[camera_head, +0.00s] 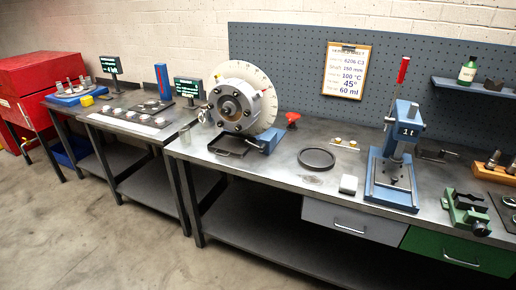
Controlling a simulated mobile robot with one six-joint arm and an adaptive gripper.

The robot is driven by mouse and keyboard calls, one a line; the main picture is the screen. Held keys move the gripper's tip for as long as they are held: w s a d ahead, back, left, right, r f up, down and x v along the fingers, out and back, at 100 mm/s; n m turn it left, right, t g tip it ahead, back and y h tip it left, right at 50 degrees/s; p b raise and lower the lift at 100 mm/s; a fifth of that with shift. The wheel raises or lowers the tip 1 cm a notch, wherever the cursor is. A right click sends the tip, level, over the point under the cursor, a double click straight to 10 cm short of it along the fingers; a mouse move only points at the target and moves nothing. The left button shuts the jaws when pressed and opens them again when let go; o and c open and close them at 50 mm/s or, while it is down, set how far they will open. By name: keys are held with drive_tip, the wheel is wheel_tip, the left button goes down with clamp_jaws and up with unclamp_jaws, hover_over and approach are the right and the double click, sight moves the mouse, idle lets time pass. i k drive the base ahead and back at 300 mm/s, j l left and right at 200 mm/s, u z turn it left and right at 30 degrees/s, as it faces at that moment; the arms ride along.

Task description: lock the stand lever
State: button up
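The balancing stand stands on the middle bench, with a blue block (268,140) at its right foot. It carries a grey rotor (232,106) in front of a large pale graduated disc (262,82). A red-knobbed lever (292,117) stands up just right of the disc; I cannot tell whether it is the stand lever or which position it is in. My gripper is not in view.
A blue press (393,180) with a red-tipped handle (403,70) stands to the right. A black ring (316,158) and a white block (348,184) lie between. Display screens (188,88) stand left of the rotor. A green vise (466,210) is far right.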

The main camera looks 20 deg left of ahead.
sight(261, 148)
drive_tip(key=i+j, duration=0.25)
drive_tip(key=j, duration=0.3)
drive_tip(key=i+j, duration=0.2)
drive_tip(key=j, duration=0.4)
drive_tip(key=i+j, duration=0.25)
drive_tip(key=j, duration=0.3)
drive_tip(key=i+j, duration=0.25)
drive_tip(key=j, duration=0.3)
drive_tip(key=i+j, duration=0.2)
drive_tip(key=j, duration=0.4)
drive_tip(key=i+j, duration=0.25)
drive_tip(key=j, duration=0.3)
drive_tip(key=i+j+z, duration=0.1)
drive_tip(key=i+j, duration=0.15)
drive_tip(key=j, duration=0.3)
drive_tip(key=i+j, duration=0.2)
drive_tip(key=j, duration=0.4)
drive_tip(key=l, duration=0.15)
drive_tip(key=k+z, duration=0.05)
